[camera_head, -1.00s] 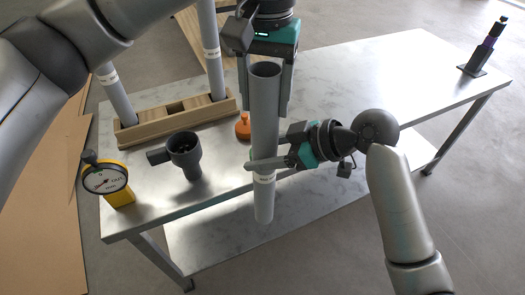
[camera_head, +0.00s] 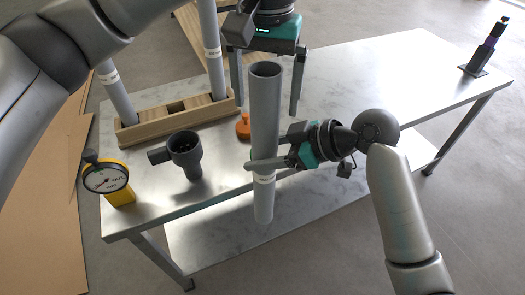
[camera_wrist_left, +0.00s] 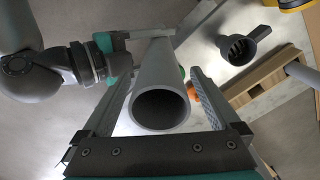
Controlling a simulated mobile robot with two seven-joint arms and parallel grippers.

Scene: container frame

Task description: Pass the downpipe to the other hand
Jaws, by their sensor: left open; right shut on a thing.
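The downpipe (camera_head: 265,110) is a long grey tube with a pale label band, held upright in front of the table. My right gripper (camera_head: 262,166) is shut around its lower part, just above the label. My left gripper (camera_head: 267,98) is above, pointing down, with its fingers spread on both sides of the pipe's upper end and clear of it. In the left wrist view the pipe's open end (camera_wrist_left: 160,108) sits between the left gripper's fingers (camera_wrist_left: 160,100), with a gap on each side. My right gripper also shows there (camera_wrist_left: 125,42), across the pipe farther down.
A wooden rack (camera_head: 178,118) holds two more grey pipes (camera_head: 210,50). A dark branch fitting (camera_head: 184,157), an orange piece (camera_head: 243,127) and a yellow dial gauge (camera_head: 108,180) are on the table (camera_head: 370,75). A dark stand (camera_head: 486,50) is at the far right. The table's right half is otherwise clear.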

